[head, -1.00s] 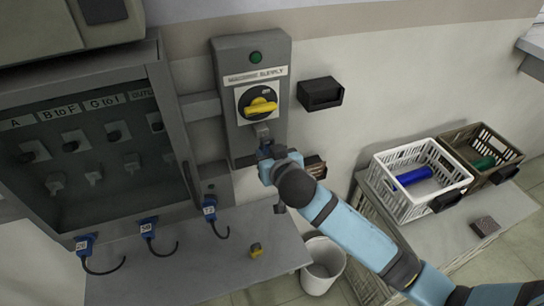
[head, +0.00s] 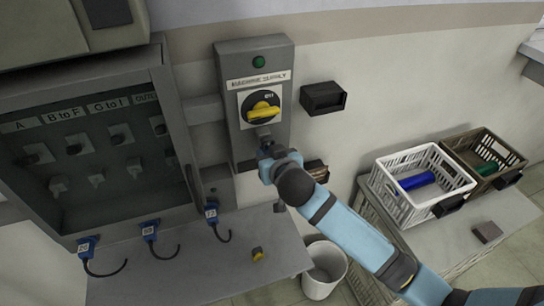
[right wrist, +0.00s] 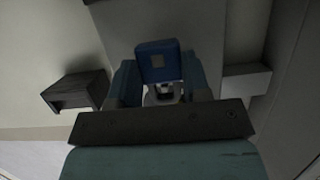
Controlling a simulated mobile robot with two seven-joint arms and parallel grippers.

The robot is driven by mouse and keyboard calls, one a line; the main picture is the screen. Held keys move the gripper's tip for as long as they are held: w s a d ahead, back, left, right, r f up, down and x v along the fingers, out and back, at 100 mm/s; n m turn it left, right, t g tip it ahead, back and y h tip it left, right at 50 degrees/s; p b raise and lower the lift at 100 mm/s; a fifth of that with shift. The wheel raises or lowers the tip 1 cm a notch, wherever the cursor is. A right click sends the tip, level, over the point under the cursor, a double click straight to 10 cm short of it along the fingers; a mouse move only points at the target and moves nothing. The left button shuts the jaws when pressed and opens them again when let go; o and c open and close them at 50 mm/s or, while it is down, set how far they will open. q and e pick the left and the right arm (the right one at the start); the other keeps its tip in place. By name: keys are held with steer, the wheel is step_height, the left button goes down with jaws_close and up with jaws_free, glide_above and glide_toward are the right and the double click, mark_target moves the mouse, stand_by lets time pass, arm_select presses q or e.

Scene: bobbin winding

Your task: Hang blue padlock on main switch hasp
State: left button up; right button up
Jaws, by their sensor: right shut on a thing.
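The main switch is a yellow handle (head: 263,111) on a black dial, on a grey wall box (head: 241,120) labelled "MACHINE SUPPLY". A small grey hasp (head: 264,138) sits just below the dial. My right gripper (head: 266,153) is right beneath the hasp, against the lower front of the box. It is shut on the blue padlock (right wrist: 157,62), which shows between the fingers in the right wrist view. A light metal part shows beside the padlock body there. The head view mostly hides the padlock, so I cannot tell whether its shackle passes through the hasp. My left gripper is not in view.
A grey cabinet (head: 178,150) stands left, with several blue numbered pieces and black hooks along its lower edge. A black holder (head: 323,98) is on the wall at right. A yellow-and-black item (head: 257,254) lies on the table below. A white crate (head: 447,200) stands at right.

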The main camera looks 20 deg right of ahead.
steer(key=shift+w, duration=0.55)
steer(key=shift+f, duration=0.5)
stand_by(0.6)
steer(key=o, duration=1.1)
